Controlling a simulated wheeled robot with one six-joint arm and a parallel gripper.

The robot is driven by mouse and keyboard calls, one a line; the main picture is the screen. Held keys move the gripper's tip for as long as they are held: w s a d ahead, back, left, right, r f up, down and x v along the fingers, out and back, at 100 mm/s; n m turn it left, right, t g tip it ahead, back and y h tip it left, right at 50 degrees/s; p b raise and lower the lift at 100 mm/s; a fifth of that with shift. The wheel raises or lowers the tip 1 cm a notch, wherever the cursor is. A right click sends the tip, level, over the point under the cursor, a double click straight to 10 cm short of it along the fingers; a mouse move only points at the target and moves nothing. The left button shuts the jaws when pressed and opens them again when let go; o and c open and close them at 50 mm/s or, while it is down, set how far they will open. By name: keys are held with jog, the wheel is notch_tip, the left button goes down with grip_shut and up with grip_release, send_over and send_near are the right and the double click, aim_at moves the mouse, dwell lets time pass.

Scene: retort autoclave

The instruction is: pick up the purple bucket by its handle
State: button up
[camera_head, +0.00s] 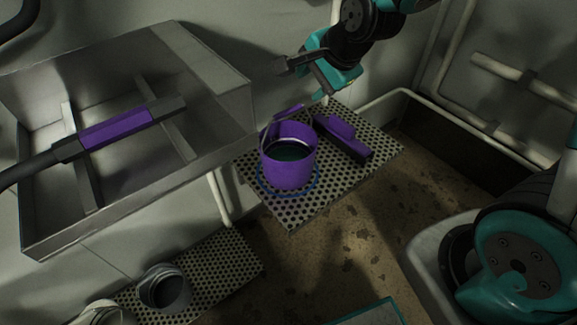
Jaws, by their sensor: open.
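The purple bucket (290,172) stands upright on a perforated metal shelf (293,216), inside a blue ring marked on it. Its inside looks dark. Its handle (289,113) shows as a thin bail with a purple grip, raised above the rim at the back. My gripper (303,77) is above and slightly behind the bucket, higher than the handle. Its jaws are open with nothing between them, and it appears apart from the handle.
A purple and dark object (343,137) lies on the shelf right of the bucket. A large metal trough (215,88) with a purple-banded bar is close on the left. A lower perforated shelf (225,262) holds a grey pot (165,289). Pipes (512,70) run along the right wall.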

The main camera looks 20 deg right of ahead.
aim_at(289, 110)
jog(key=shift+m, duration=0.4)
jog(key=x, duration=0.7)
jog(key=b+x, duration=0.1)
jog(key=x, duration=0.3)
jog(key=shift+w+d+f, duration=0.2)
jog(key=shift+w+d, duration=0.1)
jog(key=shift+w, duration=0.05)
jog(key=x, duration=0.6)
jog(key=shift+w+f, duration=0.15)
grip_shut()
